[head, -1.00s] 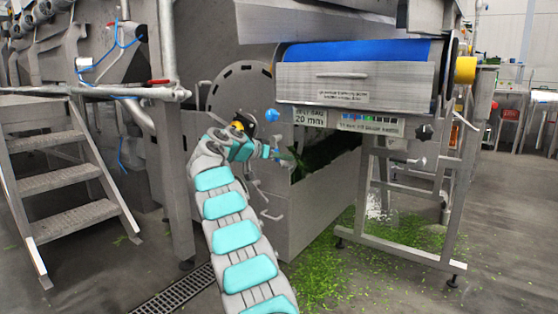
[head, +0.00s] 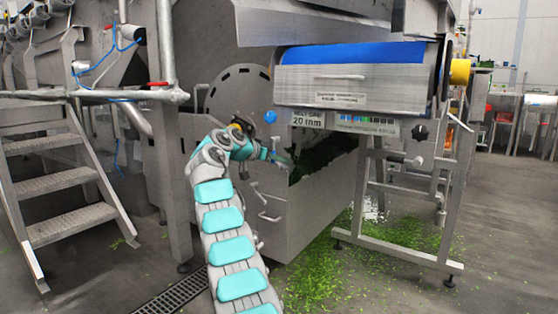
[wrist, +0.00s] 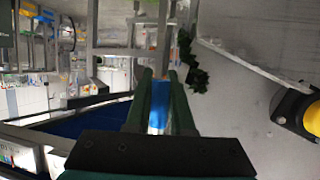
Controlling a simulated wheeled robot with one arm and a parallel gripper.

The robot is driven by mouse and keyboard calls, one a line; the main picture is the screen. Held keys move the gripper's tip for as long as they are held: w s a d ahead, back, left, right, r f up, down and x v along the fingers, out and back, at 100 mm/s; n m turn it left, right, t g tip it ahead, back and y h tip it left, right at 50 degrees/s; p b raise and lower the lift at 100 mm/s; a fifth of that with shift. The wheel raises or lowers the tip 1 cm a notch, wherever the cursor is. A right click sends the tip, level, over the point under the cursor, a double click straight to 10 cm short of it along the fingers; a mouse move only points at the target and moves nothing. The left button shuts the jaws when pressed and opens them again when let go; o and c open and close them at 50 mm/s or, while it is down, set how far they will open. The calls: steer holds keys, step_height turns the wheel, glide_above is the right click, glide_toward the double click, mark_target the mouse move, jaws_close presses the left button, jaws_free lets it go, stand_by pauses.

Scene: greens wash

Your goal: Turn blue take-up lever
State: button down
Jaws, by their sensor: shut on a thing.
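My gripper (head: 287,161) is at the end of my teal-and-grey arm, in front of the machine, by the upper edge of the grey bin. In the wrist view its two dark green fingers (wrist: 161,100) are closed around a blue piece, the blue take-up lever (wrist: 160,103). The lever shows as a narrow upright strip between the fingers, and the rest of it is hidden. A separate round blue knob (head: 270,117) sits above my gripper, left of the "20 mm" label.
The grey bin (head: 320,205) holds dark greens. A blue-belted conveyor (head: 350,78) hangs above to the right. Metal steps (head: 55,182) and a rail stand at left. Green scraps (head: 400,235) litter the floor. A yellow roller end (wrist: 312,117) shows in the wrist view.

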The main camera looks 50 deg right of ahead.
steer(key=shift+w, duration=0.1)
steer(key=c, duration=0.8)
jaws_free()
steer(key=shift+a, duration=0.15)
steer(key=b+v, duration=0.1)
steer(key=v, duration=0.6)
steer(key=shift+a+r, duration=0.1)
steer(key=shift+a, duration=0.15)
